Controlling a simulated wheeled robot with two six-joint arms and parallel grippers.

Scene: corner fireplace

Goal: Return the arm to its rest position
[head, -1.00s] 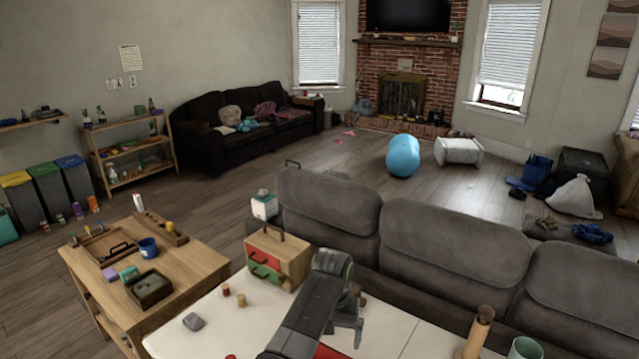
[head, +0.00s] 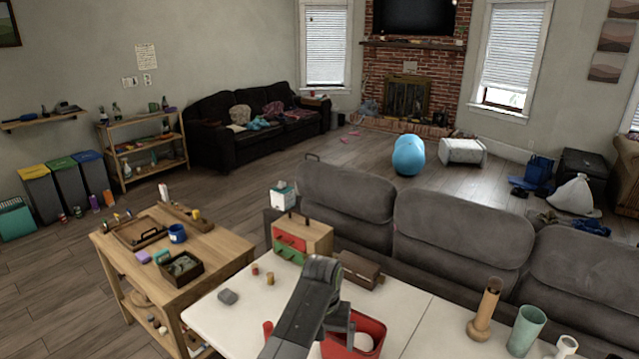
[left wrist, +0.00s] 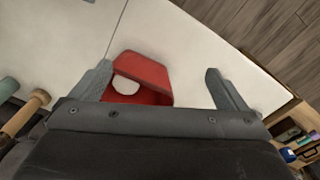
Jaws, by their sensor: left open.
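My left arm reaches over the white table (head: 232,325) from the bottom of the head view. Its gripper (head: 340,328) hangs beside the red container (head: 376,328), partly covering it. In the left wrist view the gripper (left wrist: 158,68) has its two fingers wide apart with nothing held between them. The red container (left wrist: 145,70) shows below and beyond the fingers, with a white round thing (left wrist: 126,87) in it. My right gripper is not in view.
A wooden workbench (head: 222,249) adjoins left; a grey sofa (head: 455,235) stands behind.

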